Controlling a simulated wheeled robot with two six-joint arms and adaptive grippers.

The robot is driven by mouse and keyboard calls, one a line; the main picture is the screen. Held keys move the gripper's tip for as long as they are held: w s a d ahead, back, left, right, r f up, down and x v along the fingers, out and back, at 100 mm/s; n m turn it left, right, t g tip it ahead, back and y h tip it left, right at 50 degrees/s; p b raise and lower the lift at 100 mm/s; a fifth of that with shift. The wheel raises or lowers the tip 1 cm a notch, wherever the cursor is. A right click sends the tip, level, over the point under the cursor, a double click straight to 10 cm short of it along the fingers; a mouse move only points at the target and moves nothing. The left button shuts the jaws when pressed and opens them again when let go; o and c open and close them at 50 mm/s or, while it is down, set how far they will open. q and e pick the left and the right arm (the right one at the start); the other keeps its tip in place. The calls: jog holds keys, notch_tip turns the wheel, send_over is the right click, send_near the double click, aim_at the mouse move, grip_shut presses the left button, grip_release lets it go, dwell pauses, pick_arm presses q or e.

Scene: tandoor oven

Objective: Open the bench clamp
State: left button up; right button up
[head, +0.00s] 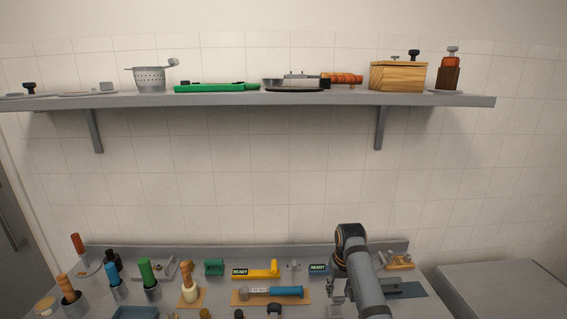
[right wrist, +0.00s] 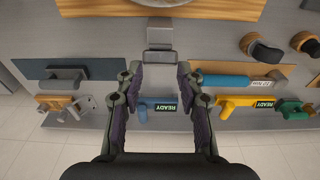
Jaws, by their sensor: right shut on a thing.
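A grey metal piece that looks like the bench clamp (right wrist: 160,34) stands at the top middle of the right wrist view, with a flat grey bar at its near end. My right gripper (right wrist: 160,68) has its two fingertips on either side of this bar and is shut on it. In the head view my right gripper (head: 337,270) is over the right part of the bench, and my own arm hides most of the clamp there. My left gripper is not in view.
A blue READY tool (right wrist: 160,104) lies beyond the fingers, and a yellow READY tool (head: 255,272) lies to its left in the head view. A blue-handled tool (head: 285,291) is close by on a wooden board. A loaded shelf (head: 250,101) hangs above.

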jog(key=shift+w+r, duration=0.1)
jog(key=shift+r, duration=0.05)
jog(key=shift+w+r+b, duration=0.35)
jog(key=shift+w, duration=0.5)
jog(key=shift+w, duration=0.25)
jog(key=o, duration=0.6)
jog(key=shift+w+b, duration=0.15)
jog(key=shift+b, duration=0.15)
jog(key=o, duration=0.4)
